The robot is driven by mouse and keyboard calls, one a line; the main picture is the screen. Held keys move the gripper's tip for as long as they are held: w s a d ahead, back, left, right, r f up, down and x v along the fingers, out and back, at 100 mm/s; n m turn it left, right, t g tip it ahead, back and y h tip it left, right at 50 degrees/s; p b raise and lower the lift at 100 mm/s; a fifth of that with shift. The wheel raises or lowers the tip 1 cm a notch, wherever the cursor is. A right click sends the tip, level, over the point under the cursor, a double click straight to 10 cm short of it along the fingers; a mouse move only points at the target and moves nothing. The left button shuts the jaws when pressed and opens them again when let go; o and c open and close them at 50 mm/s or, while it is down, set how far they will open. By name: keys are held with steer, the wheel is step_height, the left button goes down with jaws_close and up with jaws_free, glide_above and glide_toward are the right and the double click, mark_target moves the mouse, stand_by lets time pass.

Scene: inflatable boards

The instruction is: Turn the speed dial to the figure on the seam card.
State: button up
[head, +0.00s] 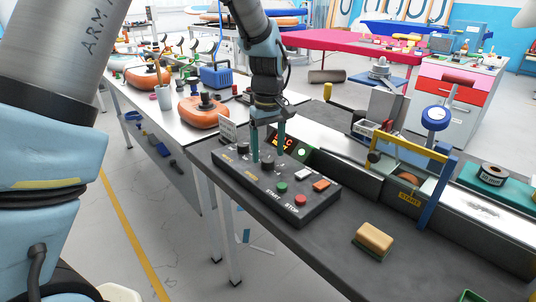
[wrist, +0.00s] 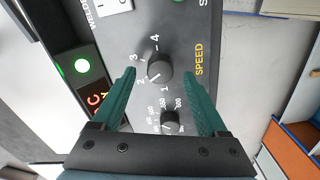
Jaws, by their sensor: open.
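The speed dial (wrist: 160,69) is a black round knob on the dark control panel (head: 318,205), ringed by figures 1 to 4. Its white mark points to the lower left in the wrist view, close to the 2. The dial also shows in the head view (head: 267,163). My gripper (wrist: 159,73) is open, its green fingers pointing down with the dial between them and a gap on each side. It also shows in the head view (head: 268,157). I cannot tell how far down the tips reach. A white card (head: 228,127), perhaps the seam card, stands behind the panel; its figure is unreadable.
A second knob (wrist: 170,121) with figures in the hundreds sits beside the speed dial.

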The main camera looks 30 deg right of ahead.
steer(key=shift+f, duration=1.15)
jaws_close()
